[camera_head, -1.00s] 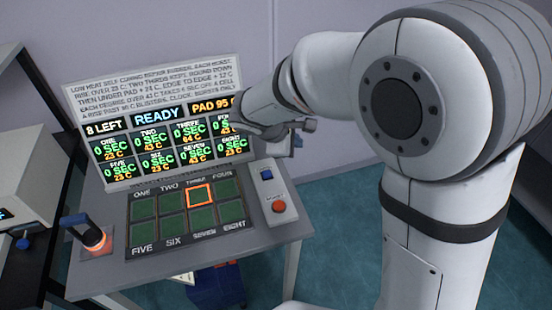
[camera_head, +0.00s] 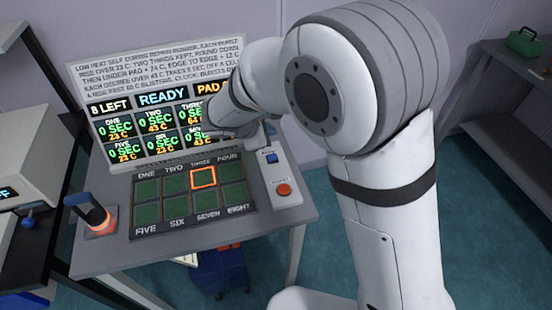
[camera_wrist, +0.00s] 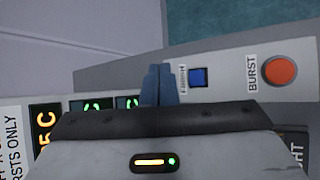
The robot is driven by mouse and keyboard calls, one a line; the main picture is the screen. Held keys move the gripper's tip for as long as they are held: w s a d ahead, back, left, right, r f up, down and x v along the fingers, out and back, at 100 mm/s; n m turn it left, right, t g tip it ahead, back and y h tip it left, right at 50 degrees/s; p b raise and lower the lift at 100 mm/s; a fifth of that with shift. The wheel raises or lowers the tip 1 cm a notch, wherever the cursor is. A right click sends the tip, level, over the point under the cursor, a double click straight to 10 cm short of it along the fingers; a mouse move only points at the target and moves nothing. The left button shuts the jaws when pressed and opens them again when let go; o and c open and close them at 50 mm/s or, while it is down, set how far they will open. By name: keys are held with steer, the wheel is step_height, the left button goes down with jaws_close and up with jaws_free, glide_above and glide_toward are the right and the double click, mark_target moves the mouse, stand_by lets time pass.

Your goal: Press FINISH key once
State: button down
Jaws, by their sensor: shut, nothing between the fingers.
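The FINISH key is a small blue square button (camera_head: 271,157) on the light strip at the right of the console. In the wrist view the blue key (camera_wrist: 198,77) has a small label on its left. My gripper (camera_wrist: 158,82) shows there with its two blue fingers pressed together and empty, just left of the label. The fingertips look apart from the key, but their height above the panel is hard to judge. In the head view the gripper is mostly hidden behind my arm, in front of the display's right part.
A round red BURST button (camera_head: 284,189) sits close to the key on the same strip. The pad grid (camera_head: 147,208) has one orange-outlined square. The display (camera_head: 109,121) reads READY and 8 LEFT. An orange-lit lever (camera_head: 97,217) stands at the console's left.

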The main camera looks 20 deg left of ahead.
mark_target(269, 159)
step_height(269, 159, down, 7)
steer(key=b, duration=0.5)
steer(key=shift+f, duration=0.2)
steer(key=shift+f, duration=0.1)
stand_by(1.5)
steer(key=shift+s+f+b, duration=0.15)
steer(key=shift+f+b, duration=0.1)
steer(key=shift+b, duration=0.35)
steer(key=shift+f+b, duration=0.65)
steer(key=shift+f, duration=0.05)
stand_by(0.9)
steer(key=shift+r, duration=0.1)
steer(key=shift+r+p, duration=0.65)
steer(key=shift+r, duration=0.25)
steer(key=shift+r+p, duration=1.8)
steer(key=shift+r, duration=0.8)
